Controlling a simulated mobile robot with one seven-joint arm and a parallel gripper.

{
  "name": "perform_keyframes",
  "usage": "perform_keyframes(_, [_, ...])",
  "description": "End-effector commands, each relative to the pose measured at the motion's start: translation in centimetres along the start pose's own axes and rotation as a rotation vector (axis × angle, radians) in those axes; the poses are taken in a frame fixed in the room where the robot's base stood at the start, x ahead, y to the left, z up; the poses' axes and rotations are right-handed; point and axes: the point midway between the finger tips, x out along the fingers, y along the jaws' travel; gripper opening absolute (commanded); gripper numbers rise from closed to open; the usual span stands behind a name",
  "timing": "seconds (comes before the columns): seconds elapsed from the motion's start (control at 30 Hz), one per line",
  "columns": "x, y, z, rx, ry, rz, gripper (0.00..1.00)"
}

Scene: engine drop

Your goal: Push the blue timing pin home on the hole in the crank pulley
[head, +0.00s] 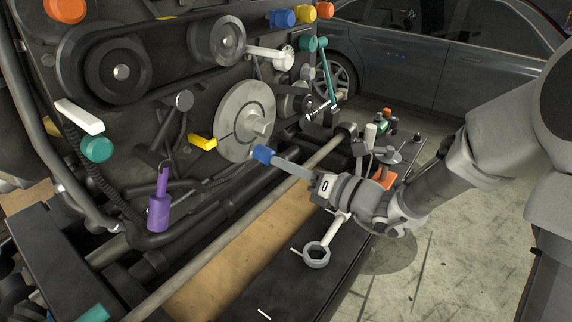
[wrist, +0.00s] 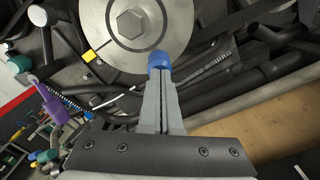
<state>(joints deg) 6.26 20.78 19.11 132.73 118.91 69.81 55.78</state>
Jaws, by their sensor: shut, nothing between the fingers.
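The blue timing pin (head: 263,154) is at the lower right rim of the grey crank pulley (head: 232,118). Its blue head sticks out; its shank and the hole are hidden, so how deep it sits cannot be told. My gripper (head: 276,161) is shut and empty, its fingertips right at the blue head. In the wrist view the shut fingers (wrist: 163,76) point at the blue pin (wrist: 159,59), appearing to touch it, below the pulley's hex bolt (wrist: 130,23). A yellow pointer (head: 203,142) sits at the pulley's left edge.
A purple-handled tool (head: 160,200) hangs at left. A ring spanner (head: 317,254) lies on the dark front beam below my gripper. A metal bar (head: 225,230) runs below the pulley. Small parts crowd a tray at right; open floor lies beyond.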

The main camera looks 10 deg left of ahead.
Motion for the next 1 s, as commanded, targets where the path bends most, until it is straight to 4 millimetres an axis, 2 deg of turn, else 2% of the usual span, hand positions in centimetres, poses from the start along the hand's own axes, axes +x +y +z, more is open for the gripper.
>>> perform_keyframes(0.63, [1.3,0.0,-0.1,0.0,0.001,0.0,0.0])
perform_keyframes(0.83, [0.7,0.0,0.1,0.0,0.0,-0.001,0.0])
perform_keyframes(1.0, [-0.8,0.0,0.2,0.0,-0.001,-0.002,0.0])
